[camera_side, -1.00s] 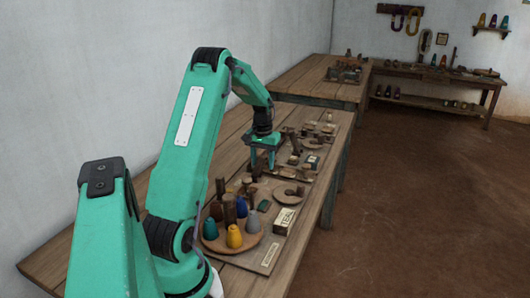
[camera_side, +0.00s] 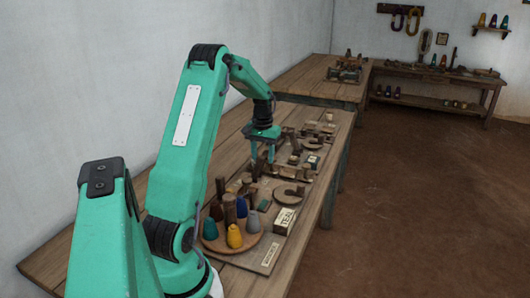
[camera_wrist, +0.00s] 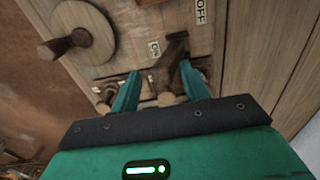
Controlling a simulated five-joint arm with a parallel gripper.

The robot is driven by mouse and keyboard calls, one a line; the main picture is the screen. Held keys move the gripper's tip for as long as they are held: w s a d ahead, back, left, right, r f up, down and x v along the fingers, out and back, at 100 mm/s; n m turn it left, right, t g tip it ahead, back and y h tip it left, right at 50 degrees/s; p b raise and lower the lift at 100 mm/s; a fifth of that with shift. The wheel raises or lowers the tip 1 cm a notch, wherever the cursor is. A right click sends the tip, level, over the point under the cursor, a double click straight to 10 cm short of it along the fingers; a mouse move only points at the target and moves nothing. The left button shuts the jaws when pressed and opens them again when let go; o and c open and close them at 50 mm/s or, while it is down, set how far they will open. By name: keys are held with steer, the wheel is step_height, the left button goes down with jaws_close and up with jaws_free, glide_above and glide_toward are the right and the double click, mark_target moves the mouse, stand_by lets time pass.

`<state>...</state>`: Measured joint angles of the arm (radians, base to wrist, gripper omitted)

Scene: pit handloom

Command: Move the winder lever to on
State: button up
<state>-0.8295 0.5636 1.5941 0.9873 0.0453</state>
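In the wrist view, a dark wooden lever (camera_wrist: 175,47) stands on the wooden board between an ON label (camera_wrist: 154,49) and an OFF label (camera_wrist: 202,13), nearer the ON label in the picture. My gripper (camera_wrist: 157,78) is open, its two green fingers apart. The lever appears ahead of and between the fingertips; I cannot tell whether either finger touches it. A round wooden peg end (camera_wrist: 167,98) shows between the fingers. In the side view, my gripper (camera_side: 262,160) points down low over the board, and the lever is hard to pick out there.
A round wooden disc with a peg (camera_wrist: 82,35) lies to the left in the wrist view. Other small wooden parts crowd the bench (camera_side: 305,228).

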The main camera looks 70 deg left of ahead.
steer(key=shift+r, duration=2)
steer(key=shift+w+d+r, duration=0.15)
steer(key=shift+d+r, duration=0.15)
steer(key=shift+d, duration=0.05)
steer(key=d+r+m+t, duration=0.1)
steer(key=d+r, duration=0.3)
steer(key=d, duration=0.3)
steer(key=d+r+m+t+y, duration=0.1)
steer(key=d+r+m, duration=0.15)
steer(key=d, duration=0.35)
steer(key=d+r+m, duration=0.1)
steer(key=d+r, duration=0.3)
steer(key=d, duration=0.3)
steer(key=s+d+m+t, duration=0.1)
steer(key=s+d+m, duration=0.1)
steer(key=s+d, duration=0.4)
steer(key=s+d+m+t+h, duration=0.1)
steer(key=s+d+m+t, duration=0.1)
steer(key=s+d, duration=0.4)
steer(key=d, duration=0.4)
steer(key=shift+d+t, duration=0.25)
steer(key=shift+t, duration=0.05)
